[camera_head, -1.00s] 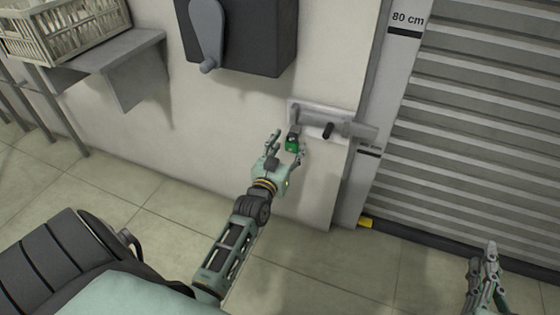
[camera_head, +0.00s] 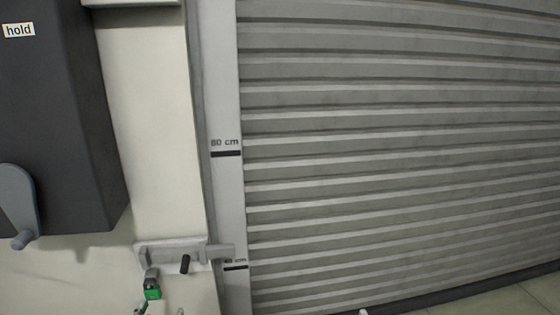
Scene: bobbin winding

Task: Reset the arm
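Only the tips of my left gripper (camera_head: 160,311) show at the bottom edge, left of centre. They stand apart, just below a green padlock (camera_head: 153,292); the gripper looks open, and the rest of it is out of frame. The padlock hangs at the left part of a grey bolt latch (camera_head: 170,254) with a black knob (camera_head: 185,264). Of my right gripper (camera_head: 363,312), only a small pale tip shows at the bottom edge, so its opening cannot be seen.
A closed grey roller shutter (camera_head: 400,150) fills the right side. A pale post (camera_head: 226,190) with height marks, one reading 80 cm, stands at its left edge. A dark wall box (camera_head: 75,120) with a "hold" label and a grey crank (camera_head: 18,200) is at left.

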